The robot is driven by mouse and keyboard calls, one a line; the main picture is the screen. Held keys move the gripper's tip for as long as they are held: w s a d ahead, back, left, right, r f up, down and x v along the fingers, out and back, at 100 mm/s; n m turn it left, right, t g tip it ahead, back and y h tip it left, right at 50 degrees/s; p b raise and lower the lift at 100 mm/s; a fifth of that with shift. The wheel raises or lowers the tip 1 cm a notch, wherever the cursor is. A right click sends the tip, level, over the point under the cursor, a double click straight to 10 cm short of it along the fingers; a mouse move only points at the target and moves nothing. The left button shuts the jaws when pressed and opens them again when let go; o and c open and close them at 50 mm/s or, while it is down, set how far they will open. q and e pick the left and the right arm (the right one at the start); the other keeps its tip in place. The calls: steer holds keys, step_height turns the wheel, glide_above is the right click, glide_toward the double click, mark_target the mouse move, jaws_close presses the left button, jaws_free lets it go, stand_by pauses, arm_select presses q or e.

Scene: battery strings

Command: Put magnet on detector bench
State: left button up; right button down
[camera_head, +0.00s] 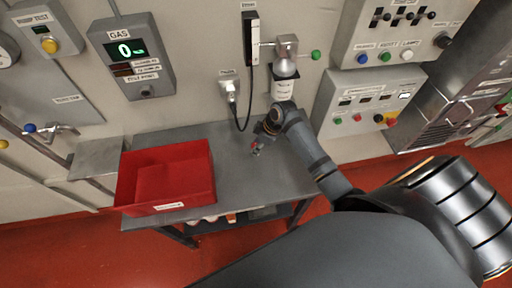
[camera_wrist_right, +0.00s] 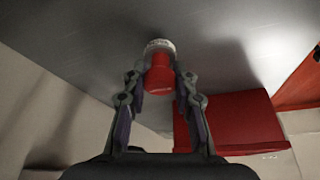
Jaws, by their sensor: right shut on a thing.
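My right gripper (camera_head: 262,140) reaches down over the grey bench (camera_head: 235,146). It is shut on a small red piece with a pale, lettered rim, which I take to be the magnet (camera_wrist_right: 159,74). In the wrist view the two fingers of my right gripper (camera_wrist_right: 160,85) stand on either side of the magnet's red body. The pale rim faces the grey bench top (camera_wrist_right: 90,45). In the head view only a small red bit of the magnet (camera_head: 254,148) shows. I cannot tell whether it touches the bench. My left gripper is not in view.
A red bin (camera_head: 165,180) stands on the left of the bench; its red side also shows in the wrist view (camera_wrist_right: 235,120). A gas display (camera_head: 132,55), a bottle in a wall holder (camera_head: 284,88) and control boxes (camera_head: 365,100) hang behind. The bench right of the bin is clear.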

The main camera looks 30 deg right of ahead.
steer(key=shift+f, duration=0.5)
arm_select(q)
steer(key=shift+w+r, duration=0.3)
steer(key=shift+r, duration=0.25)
arm_select(e)
steer(key=shift+f, duration=0.45)
steer(key=c, duration=1)
jaws_free()
steer(key=shift+d+r, duration=0.15)
steer(key=shift+r, duration=0.2)
arm_select(q)
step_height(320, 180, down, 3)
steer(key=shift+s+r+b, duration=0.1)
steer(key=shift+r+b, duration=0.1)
steer(key=shift+b, duration=1)
arm_select(e)
steer(key=v, duration=1.1)
steer(key=shift+r, duration=0.2)
